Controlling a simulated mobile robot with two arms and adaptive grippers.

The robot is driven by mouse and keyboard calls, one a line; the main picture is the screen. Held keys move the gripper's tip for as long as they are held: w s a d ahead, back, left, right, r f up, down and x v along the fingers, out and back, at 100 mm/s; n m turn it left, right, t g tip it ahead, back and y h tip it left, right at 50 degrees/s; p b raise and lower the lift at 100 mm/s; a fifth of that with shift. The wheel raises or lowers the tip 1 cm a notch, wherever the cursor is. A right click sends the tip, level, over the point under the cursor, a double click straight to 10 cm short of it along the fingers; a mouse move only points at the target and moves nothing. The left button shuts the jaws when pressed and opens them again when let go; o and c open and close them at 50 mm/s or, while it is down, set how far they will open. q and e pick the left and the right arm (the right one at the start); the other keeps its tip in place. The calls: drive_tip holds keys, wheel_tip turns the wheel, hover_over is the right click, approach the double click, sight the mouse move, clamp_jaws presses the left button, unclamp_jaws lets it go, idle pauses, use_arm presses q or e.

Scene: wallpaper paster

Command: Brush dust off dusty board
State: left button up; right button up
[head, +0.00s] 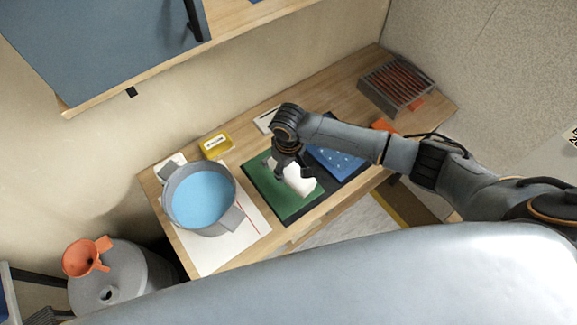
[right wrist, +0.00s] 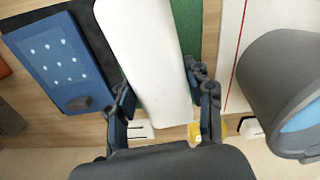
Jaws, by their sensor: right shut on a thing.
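My right gripper (head: 288,168) is shut on a white, long, smooth block-like thing (head: 303,182) above the green board (head: 262,192). In the right wrist view the white thing (right wrist: 145,45) lies between the fingers and hides part of the green surface (right wrist: 187,14). I cannot tell whether it touches the board. I cannot tell which board is the dusty one. My left gripper is not in view.
A grey bucket of blue liquid (head: 168,205) stands on a white sheet (head: 244,228) left of the green board. A yellow box (head: 217,146) is behind. A slatted grey tray (head: 373,98) stands at the far right. An orange funnel (head: 82,257) sits on a grey tank (head: 130,282).

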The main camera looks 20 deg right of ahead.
wheel_tip(320, 180, down, 5)
drive_tip(key=b, duration=0.3)
drive_tip(key=shift+f, duration=0.2)
drive_tip(key=shift+f+b, duration=0.3)
drive_tip(key=shift+f, duration=0.2)
